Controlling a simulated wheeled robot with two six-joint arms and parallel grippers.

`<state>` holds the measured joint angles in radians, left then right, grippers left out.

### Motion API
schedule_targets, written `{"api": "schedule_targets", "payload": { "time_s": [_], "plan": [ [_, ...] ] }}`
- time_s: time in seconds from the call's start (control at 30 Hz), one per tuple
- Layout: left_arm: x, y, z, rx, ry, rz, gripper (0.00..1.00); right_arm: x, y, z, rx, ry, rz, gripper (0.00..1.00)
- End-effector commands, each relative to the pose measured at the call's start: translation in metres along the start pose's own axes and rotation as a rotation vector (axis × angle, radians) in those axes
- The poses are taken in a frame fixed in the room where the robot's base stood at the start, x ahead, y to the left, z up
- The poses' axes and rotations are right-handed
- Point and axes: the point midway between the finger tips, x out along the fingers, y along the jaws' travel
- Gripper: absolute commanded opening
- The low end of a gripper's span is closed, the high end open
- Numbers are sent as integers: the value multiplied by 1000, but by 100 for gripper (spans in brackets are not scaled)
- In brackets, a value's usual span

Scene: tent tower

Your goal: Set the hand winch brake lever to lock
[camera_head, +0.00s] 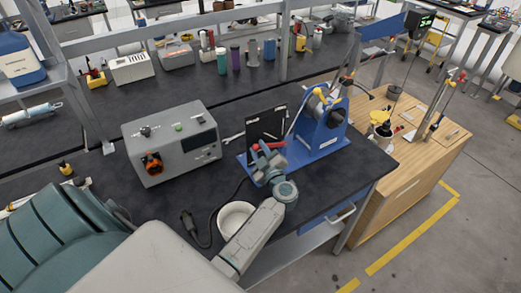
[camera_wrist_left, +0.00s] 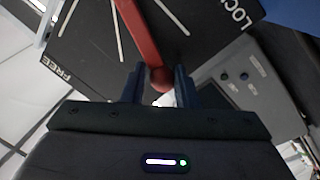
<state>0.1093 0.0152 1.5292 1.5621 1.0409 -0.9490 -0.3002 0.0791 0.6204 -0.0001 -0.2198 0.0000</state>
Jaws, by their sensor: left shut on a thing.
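The hand winch (camera_head: 322,130) is a blue frame with a drum on a blue base plate, on the dark bench. A black panel (camera_head: 262,124) stands upright at its left side. In the left wrist view the panel (camera_wrist_left: 85,45) carries white lines, with FREE at lower left and LOCK at upper right. The red brake lever (camera_head: 272,146) also shows in the left wrist view (camera_wrist_left: 142,35), lying between two of the white lines, between the words. My left gripper (camera_head: 262,156) is shut on the lever's end; its fingers (camera_wrist_left: 160,88) flank it. My right gripper is not in view.
A grey instrument box (camera_head: 172,143) stands left of the winch. A white bowl (camera_head: 234,217) sits near the bench's front edge, close to my left arm. Bottles and cans (camera_head: 236,60) line the back. A wooden cabinet (camera_head: 405,175) stands to the right.

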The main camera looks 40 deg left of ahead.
Motion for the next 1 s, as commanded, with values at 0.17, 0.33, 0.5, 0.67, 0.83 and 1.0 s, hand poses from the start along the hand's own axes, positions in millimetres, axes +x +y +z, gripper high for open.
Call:
{"api": "schedule_targets", "payload": {
  "time_s": [0.17,0.33,0.5,0.67,0.83,1.0],
  "plan": [
    [-2,-4,3,10,-6,-5,33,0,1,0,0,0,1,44],
    [-1,-2,2,7,-5,-3,44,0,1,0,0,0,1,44],
    [-3,-2,2,5,-4,-2,44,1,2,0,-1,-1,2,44],
    [-23,-4,5,3,-6,-3,44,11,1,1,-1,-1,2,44],
    [-59,-5,6,3,-7,-5,44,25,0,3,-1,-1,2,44],
    [-90,-4,5,4,-6,-6,44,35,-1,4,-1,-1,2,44]
  ]
}}
